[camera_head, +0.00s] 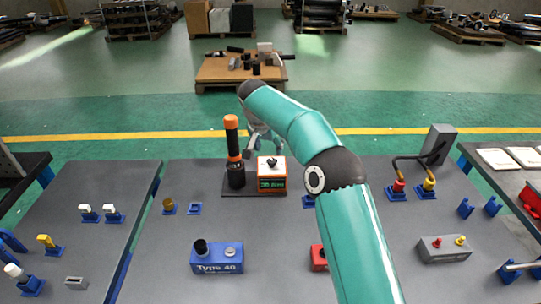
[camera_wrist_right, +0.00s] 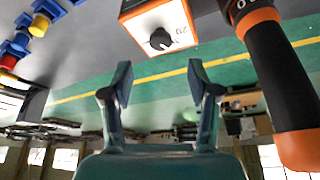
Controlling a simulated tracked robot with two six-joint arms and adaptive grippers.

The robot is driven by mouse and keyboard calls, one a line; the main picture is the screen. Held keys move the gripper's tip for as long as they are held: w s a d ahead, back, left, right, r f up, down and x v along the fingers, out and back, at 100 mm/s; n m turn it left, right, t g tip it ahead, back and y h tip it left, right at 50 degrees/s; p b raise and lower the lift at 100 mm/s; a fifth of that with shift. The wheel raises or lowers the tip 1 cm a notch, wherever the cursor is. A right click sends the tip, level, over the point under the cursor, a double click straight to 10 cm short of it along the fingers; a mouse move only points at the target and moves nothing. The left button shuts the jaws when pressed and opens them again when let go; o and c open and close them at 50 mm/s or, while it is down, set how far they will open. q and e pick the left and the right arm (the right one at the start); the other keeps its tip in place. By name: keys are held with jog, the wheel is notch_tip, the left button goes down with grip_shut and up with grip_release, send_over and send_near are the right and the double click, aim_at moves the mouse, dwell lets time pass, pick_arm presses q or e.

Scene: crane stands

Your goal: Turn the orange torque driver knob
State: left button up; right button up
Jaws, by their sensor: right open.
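The torque driver (camera_head: 233,140) stands upright in a dark holder, with an orange cap and orange bands on a black body. Beside it on the same base is an orange box (camera_head: 272,184) with a white top, a green display and a small black knob (camera_head: 271,163). In the right wrist view the black knob (camera_wrist_right: 160,39) sits on the white face, and the driver (camera_wrist_right: 275,75) is at the right. My right gripper (camera_wrist_right: 158,76) is open and empty, apart from the knob. In the head view it is just behind the box, partly hidden by my arm. My left gripper is not in view.
A blue "Type 40" box (camera_head: 217,259) stands nearer on the grey table (camera_head: 150,280). A grey box with red and yellow knobs (camera_head: 444,248) and red and yellow connectors (camera_head: 398,187) are at the right. White fittings (camera_head: 88,213) are at the left.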

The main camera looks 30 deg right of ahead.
jog(key=shift+v, duration=2.4)
jog(key=shift+s+d+f, duration=0.1)
